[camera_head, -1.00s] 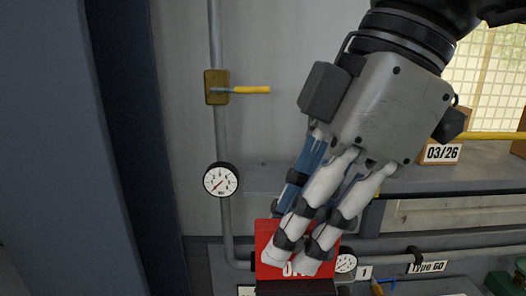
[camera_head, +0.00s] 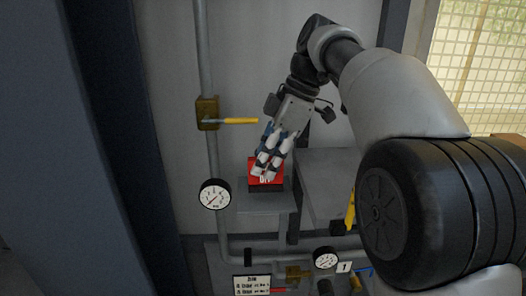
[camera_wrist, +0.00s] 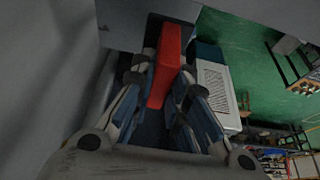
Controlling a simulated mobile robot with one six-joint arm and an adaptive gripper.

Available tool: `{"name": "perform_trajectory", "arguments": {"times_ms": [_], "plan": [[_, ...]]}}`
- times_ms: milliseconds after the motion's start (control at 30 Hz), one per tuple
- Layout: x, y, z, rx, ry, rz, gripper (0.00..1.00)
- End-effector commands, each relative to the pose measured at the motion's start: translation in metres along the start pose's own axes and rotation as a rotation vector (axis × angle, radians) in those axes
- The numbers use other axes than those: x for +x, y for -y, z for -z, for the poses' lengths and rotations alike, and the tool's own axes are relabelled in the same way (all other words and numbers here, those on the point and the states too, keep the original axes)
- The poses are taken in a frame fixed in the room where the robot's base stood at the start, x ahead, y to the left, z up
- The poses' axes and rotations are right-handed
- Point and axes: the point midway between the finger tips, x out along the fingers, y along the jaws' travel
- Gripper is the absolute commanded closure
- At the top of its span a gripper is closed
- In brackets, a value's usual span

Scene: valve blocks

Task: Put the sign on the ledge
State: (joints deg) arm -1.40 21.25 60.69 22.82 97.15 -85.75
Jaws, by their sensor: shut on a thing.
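The red sign (camera_head: 253,167) has white lettering, partly covered by my fingers, and a black base. My gripper (camera_head: 264,172) is shut on it from above and right in the head view. The sign looks upright. Its base is at the back part of a small grey ledge (camera_head: 262,208); I cannot tell whether it touches or hovers just above. In the wrist view the red sign (camera_wrist: 168,60) stands between my fingers (camera_wrist: 160,82); the ledge is not clear there.
A pipe valve with a yellow handle (camera_head: 239,121) is up and left of the sign. A round gauge (camera_head: 214,194) is left of the ledge. A larger grey box (camera_head: 328,184) is close on the right. Below are another gauge (camera_head: 325,258) and a white label (camera_head: 252,284).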

Motion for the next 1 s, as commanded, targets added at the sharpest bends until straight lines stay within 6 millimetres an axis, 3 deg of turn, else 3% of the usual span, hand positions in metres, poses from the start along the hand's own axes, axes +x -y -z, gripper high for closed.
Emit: {"name": "perform_trajectory", "arguments": {"times_ms": [200, 533, 933, 967, 1000], "plan": [[-0.001, -0.019, 0.0, 0.0, 0.0, 0.0, 1.0], [0.035, -0.02, -0.015, 0.0, 0.0, 0.0, 1.0], [0.037, -0.02, -0.015, 0.0, 0.0, 0.0, 1.0], [0.037, -0.02, -0.015, 0.0, 0.001, 0.0, 0.84], [0.036, -0.02, -0.015, 0.0, 0.001, 0.0, 0.81]]}}
